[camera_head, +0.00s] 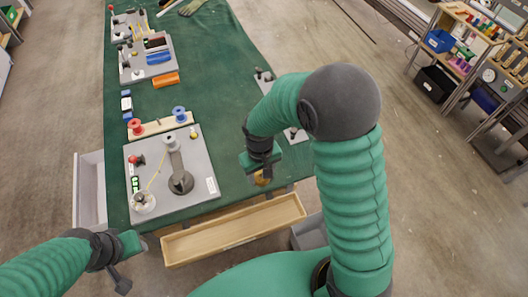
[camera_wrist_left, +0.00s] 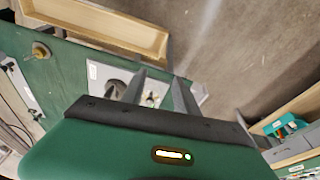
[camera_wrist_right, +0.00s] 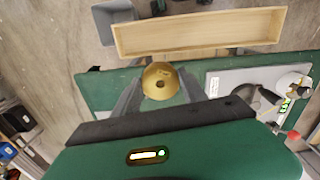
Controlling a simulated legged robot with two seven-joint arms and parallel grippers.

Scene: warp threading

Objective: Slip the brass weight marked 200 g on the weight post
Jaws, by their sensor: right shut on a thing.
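The brass weight (camera_head: 261,179) is low between the fingers of my right gripper (camera_head: 262,171), over the table's near edge. In the right wrist view the weight (camera_wrist_right: 160,82) is round with a dark hole, and the fingers (camera_wrist_right: 158,95) are shut on its sides; no 200 g mark is readable.
A wooden tray (camera_head: 235,232) lies along the table's front. Red (camera_head: 135,126) and blue (camera_head: 179,113) spools stand behind the board, and a pale thread runs near the post. A smaller grey board (camera_head: 295,135) is partly behind my right arm. Green cloth between the boards is clear.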

